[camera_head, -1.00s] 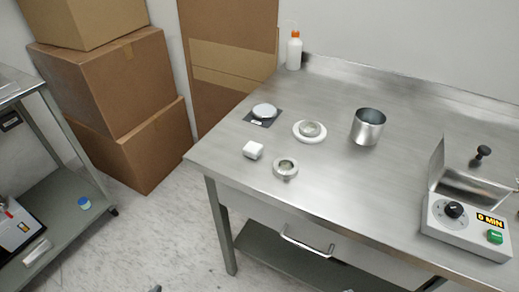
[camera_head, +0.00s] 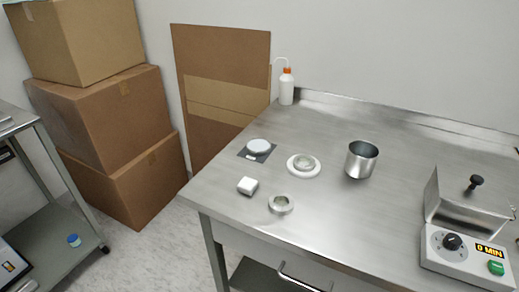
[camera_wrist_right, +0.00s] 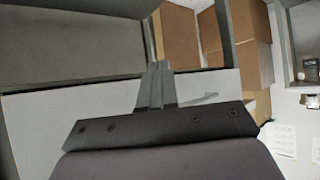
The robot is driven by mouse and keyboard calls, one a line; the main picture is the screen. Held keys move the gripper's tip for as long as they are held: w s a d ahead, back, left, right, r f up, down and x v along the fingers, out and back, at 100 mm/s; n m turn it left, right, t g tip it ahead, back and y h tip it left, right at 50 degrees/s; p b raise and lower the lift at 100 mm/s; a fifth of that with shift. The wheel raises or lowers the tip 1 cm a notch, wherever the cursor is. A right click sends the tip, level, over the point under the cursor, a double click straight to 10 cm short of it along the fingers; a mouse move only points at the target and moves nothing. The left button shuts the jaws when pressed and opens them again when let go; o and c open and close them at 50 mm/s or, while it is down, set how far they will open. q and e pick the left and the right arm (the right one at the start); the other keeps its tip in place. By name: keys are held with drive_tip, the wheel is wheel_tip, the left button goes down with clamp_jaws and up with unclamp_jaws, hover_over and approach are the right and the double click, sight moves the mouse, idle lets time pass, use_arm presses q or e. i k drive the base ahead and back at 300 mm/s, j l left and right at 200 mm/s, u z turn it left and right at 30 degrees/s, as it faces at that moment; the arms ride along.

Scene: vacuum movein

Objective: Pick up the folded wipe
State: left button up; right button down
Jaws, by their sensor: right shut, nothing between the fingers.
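The folded wipe looks like the small white block (camera_head: 247,186) near the left front corner of the steel table in the head view. It lies flat, and no gripper touches it. My right gripper (camera_wrist_right: 157,72) shows in the right wrist view with its fingers together and nothing between them. Neither gripper is in the head view, and my left gripper is not seen at all.
Near the wipe are a metal ring (camera_head: 281,204), a white dish with a ring (camera_head: 303,166) and a dark pad with a white disc (camera_head: 257,150). A steel cup (camera_head: 361,160), wash bottle (camera_head: 286,88) and timer device (camera_head: 465,245) stand farther off. The table's front middle is clear.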

sight(248, 186)
drive_tip(key=i+j, duration=0.1)
drive_tip(key=j, duration=0.3)
drive_tip(key=i+j, duration=0.1)
drive_tip(key=j, duration=0.25)
drive_tip(key=i+j, duration=0.1)
drive_tip(key=j, duration=0.3)
drive_tip(key=i+j, duration=0.1)
drive_tip(key=j, duration=0.3)
drive_tip(key=u, duration=0.05)
